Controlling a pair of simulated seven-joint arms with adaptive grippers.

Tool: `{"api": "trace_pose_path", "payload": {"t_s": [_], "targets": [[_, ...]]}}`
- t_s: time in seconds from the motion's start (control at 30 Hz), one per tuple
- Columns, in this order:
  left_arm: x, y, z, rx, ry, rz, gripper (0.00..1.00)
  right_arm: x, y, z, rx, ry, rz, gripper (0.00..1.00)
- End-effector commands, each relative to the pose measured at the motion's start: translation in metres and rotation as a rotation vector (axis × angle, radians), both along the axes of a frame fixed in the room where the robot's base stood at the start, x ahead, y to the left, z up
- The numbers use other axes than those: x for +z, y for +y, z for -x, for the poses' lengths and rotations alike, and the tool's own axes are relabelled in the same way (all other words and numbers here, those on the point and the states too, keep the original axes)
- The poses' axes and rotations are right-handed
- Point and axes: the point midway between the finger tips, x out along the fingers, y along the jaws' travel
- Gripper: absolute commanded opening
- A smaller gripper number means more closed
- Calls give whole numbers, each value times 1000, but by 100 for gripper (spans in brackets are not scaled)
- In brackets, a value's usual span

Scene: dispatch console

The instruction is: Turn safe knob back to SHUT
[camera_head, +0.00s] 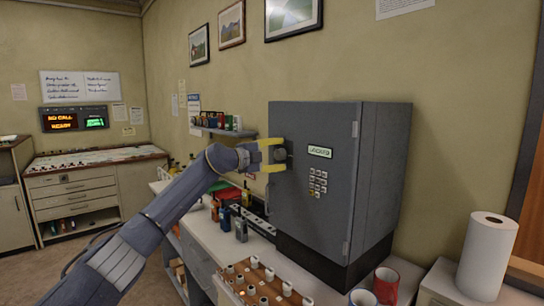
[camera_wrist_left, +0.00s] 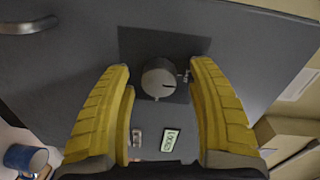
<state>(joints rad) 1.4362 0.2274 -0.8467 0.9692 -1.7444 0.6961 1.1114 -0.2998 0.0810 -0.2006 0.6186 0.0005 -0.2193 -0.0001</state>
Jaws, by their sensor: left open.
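The grey safe (camera_head: 325,222) stands on the white counter, its door closed. Its round grey knob (camera_wrist_left: 157,80) sits on a darker square plate in the left wrist view, with a short dark mark on its face pointing right. My left gripper (camera_head: 279,155) is at the left part of the door. Its yellow fingers (camera_wrist_left: 161,72) are open, one on each side of the knob, with a visible gap on both sides. In the head view the fingers partly hide the knob. My right gripper is not in view.
A curved handle (camera_wrist_left: 28,25) shows at the upper left in the left wrist view. Two red and blue mugs (camera_head: 386,285) (camera_head: 362,298), a paper roll (camera_head: 487,255) and a tray of small pegs (camera_head: 262,284) are near the safe. Bottles (camera_head: 240,228) stand below my left forearm.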

Motion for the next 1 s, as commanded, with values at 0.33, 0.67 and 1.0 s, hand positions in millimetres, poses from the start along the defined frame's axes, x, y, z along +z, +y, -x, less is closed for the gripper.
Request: {"api": "trace_pose_path", "payload": {"t_s": [0.33, 0.67, 1.0], "targets": [[2, 26, 21, 1, -2, -2, 58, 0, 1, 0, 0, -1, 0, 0], [5, 66, 55, 1, -1, -1, 58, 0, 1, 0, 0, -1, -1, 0], [7, 89, 75, 1, -1, 0, 58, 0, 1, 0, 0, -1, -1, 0]]}}
